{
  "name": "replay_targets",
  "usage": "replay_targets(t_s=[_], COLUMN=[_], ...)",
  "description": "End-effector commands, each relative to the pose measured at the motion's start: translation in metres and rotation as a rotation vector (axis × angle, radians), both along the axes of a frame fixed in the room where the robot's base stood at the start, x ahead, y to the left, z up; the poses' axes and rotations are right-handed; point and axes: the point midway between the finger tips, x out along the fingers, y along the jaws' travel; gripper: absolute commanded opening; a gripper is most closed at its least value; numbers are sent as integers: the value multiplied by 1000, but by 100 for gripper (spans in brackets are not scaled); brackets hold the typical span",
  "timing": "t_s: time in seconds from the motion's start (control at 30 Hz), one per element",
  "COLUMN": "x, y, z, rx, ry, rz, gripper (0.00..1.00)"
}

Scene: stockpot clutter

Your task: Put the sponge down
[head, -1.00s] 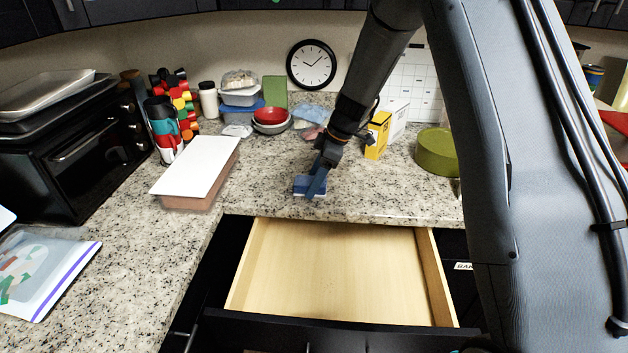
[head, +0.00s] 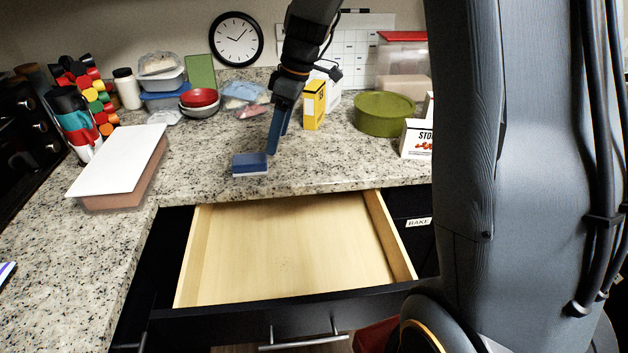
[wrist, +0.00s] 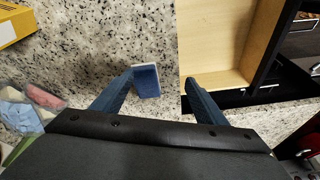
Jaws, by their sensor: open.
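The blue sponge (head: 250,164) with a pale underside lies flat on the granite counter, a little behind the open drawer. It also shows in the wrist view (wrist: 146,80), beside the left finger and close to its tip; I cannot tell whether they touch. My gripper (head: 278,146) is open and empty, just to the right of and above the sponge in the head view. In the wrist view my gripper (wrist: 158,88) has its two blue fingers spread wide.
The empty wooden drawer (head: 290,250) is pulled out below the counter edge. A white-lidded container (head: 120,168) stands at left. Stacked bowls (head: 199,101), a yellow box (head: 314,104) and a green round container (head: 384,114) stand behind. Counter around the sponge is clear.

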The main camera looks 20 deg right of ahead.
Motion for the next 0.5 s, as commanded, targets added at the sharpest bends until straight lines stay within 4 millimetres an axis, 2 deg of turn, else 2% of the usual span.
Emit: replay_targets(t_s=[0.03,0.3,0.4,0.5], x=[-22,-133,-167,-194], y=[-6,-39,-47,-52], z=[-4,-34,-43,-50], rx=[-25,-134,-147,-150], ry=[25,102,105,105], rz=[-91,-660,-831,-959], gripper=[66,66,66,66])
